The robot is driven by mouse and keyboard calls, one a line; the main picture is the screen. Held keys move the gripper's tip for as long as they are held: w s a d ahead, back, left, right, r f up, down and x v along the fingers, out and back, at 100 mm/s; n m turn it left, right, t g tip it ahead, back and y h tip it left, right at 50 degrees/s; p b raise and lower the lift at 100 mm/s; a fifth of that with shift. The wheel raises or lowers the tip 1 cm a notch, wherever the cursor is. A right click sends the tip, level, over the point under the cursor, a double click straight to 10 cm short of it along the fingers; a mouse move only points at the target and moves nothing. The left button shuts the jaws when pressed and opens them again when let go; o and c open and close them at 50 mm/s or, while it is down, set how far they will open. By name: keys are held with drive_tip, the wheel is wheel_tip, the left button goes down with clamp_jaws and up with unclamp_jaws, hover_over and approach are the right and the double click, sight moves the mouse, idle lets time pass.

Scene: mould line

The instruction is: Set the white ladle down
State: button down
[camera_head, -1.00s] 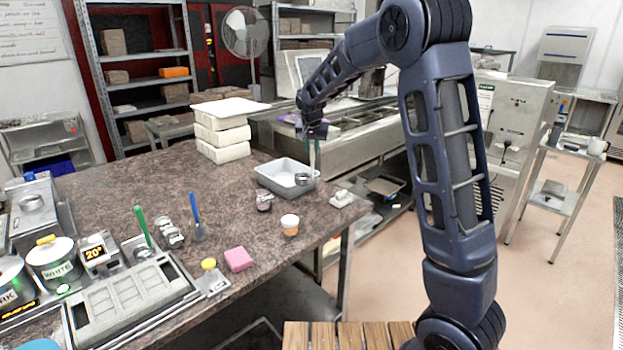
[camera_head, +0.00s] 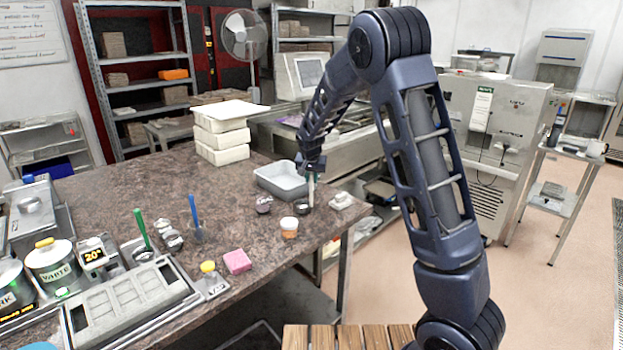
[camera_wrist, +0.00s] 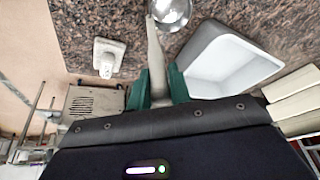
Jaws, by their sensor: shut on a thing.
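The white ladle has a pale handle (camera_head: 311,190) and a round metal bowl (camera_head: 303,208). My gripper (camera_head: 314,175) is shut on the handle, with the bowl below it. In the wrist view, the green fingers of my gripper (camera_wrist: 157,85) pinch the handle from both sides, and the shiny bowl (camera_wrist: 172,12) is at the top edge, partly cut off. The ladle is nearly upright. Its bowl is over the speckled countertop (camera_head: 240,212), at or just above it; I cannot tell whether it touches.
A grey-white tray (camera_head: 262,183) lies just behind the ladle. The counter's edge is near on the right. White blocks (camera_head: 221,140) are stacked behind.

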drive_tip(key=shift+f, duration=0.1)
drive_tip(key=c, duration=1.3)
unclamp_jaws()
drive_tip(key=v, duration=1.2)
drive_tip(key=s+d+r, duration=0.5)
drive_tip(key=d, duration=0.5)
drive_tip(key=s+d+r+n, duration=0.1)
drive_tip(key=s+d+r, duration=0.1)
drive_tip(key=s+d, duration=0.7)
drive_tip(key=s+d+r, duration=0.2)
drive_tip(key=s+d, duration=0.5)
drive_tip(key=s, duration=0.3)
drive_tip(key=shift+n, duration=0.5)
drive_tip(key=s+d+f, duration=0.1)
drive_tip(key=s, duration=0.3)
drive_tip(key=s+d+f, duration=0.1)
drive_tip(key=s, duration=0.3)
drive_tip(key=s+d, duration=0.1)
drive_tip(key=s, duration=0.3)
drive_tip(key=shift+s+d+f, duration=0.1)
drive_tip(key=shift+s+f, duration=0.05)
drive_tip(key=shift+f, duration=0.25)
